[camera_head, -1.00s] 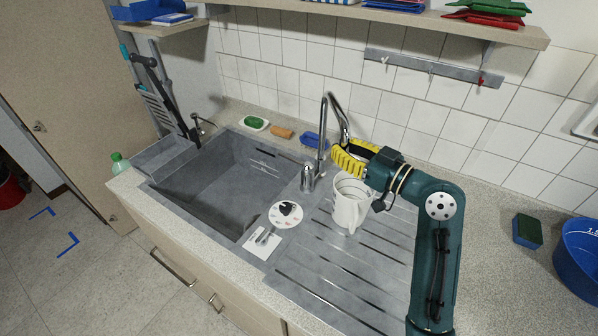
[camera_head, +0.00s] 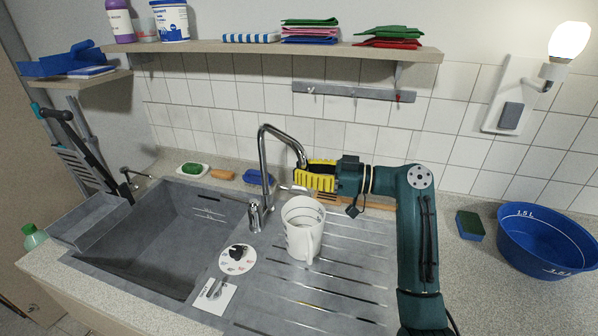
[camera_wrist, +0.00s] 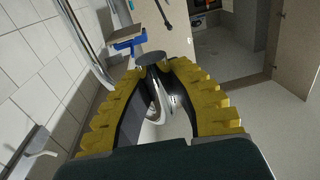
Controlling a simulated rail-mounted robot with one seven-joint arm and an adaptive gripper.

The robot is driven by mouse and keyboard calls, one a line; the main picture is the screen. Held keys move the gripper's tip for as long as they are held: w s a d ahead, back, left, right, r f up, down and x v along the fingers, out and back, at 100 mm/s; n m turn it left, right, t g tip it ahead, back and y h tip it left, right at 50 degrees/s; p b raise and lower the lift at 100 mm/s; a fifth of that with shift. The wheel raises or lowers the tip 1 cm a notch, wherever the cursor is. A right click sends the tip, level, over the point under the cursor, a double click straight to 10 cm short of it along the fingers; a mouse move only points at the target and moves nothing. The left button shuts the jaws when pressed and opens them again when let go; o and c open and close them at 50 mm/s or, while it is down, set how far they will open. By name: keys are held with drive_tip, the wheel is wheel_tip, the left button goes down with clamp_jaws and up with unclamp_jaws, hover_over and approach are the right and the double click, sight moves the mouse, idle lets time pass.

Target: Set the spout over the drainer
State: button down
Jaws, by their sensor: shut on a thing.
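The chrome faucet (camera_head: 263,165) stands on the strip between the basin and the ribbed drainer (camera_head: 345,270). Its arched spout (camera_head: 285,136) points right and its end is over the drainer side. My gripper (camera_head: 313,177), with yellow ribbed fingers, is at the spout's end and shut on it. In the wrist view, chrome metal (camera_wrist: 157,98) shows between the fingers; their exact contact is partly hidden.
A white jug (camera_head: 303,240) stands on the drainer just below my gripper. The basin (camera_head: 165,235) lies left of the faucet. A tiled wall and a hook rail (camera_head: 350,92) are behind. A blue tub (camera_head: 545,238) and a sponge (camera_head: 469,226) stand right.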

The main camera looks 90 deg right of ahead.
drive_tip(key=c, duration=1.3)
unclamp_jaws()
drive_tip(key=shift+s, duration=0.45)
drive_tip(key=shift+o, duration=1.3)
drive_tip(key=shift+s, duration=0.25)
drive_tip(key=shift+o, duration=0.6)
drive_tip(key=shift+w, duration=0.25)
drive_tip(key=v, duration=1.2)
